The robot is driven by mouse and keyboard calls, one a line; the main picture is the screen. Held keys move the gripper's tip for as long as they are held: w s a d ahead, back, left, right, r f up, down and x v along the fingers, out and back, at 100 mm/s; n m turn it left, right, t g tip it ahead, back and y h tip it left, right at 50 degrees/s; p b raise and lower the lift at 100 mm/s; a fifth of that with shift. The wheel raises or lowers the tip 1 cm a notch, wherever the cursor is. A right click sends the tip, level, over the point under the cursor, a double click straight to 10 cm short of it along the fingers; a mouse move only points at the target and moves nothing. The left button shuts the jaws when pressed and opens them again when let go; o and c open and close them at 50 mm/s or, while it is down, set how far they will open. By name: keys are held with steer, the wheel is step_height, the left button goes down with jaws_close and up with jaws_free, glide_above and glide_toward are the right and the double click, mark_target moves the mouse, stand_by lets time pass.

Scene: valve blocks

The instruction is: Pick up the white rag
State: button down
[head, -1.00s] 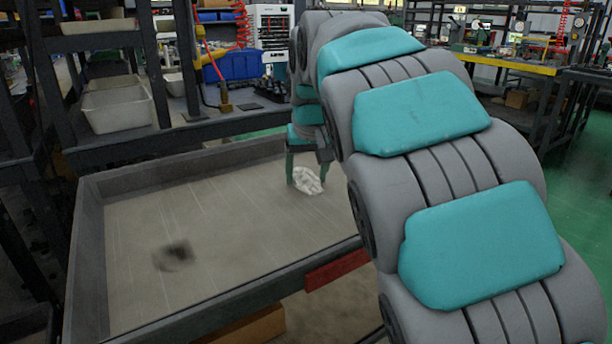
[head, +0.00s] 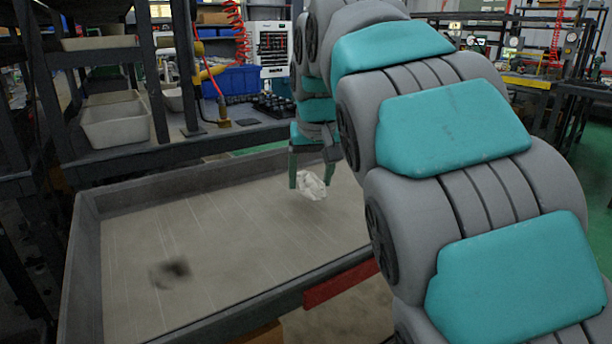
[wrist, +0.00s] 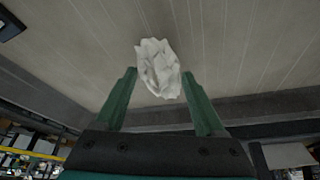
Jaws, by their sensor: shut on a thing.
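The white rag (head: 312,186) is a small crumpled bundle at the far right part of the grey tray (head: 87,255). My gripper (head: 309,181) points down over the tray with its green fingers on either side of the rag. In the wrist view the rag (wrist: 158,68) sits between the fingertips of my gripper (wrist: 158,76), which is shut on it. The rag seems a little above the tray floor, but the gap is hard to judge. My arm hides the right end of the tray.
The tray has raised dark walls and a red patch (head: 342,282) on its front edge. A blurred dark spot (head: 170,272) lies on its floor. Behind stand a dark shelf with a pale bin (head: 115,122) and a workbench. The tray's middle is clear.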

steer(key=s+d, duration=0.2)
steer(key=s, duration=0.2)
steer(key=s+d, duration=0.2)
steer(key=s, duration=0.2)
steer(key=s+d+r, duration=0.1)
steer(key=s+d, duration=0.1)
steer(key=s, duration=0.2)
steer(key=shift+d+r+b, duration=0.1)
steer(key=shift+d+b, duration=0.15)
steer(key=shift+b, duration=0.15)
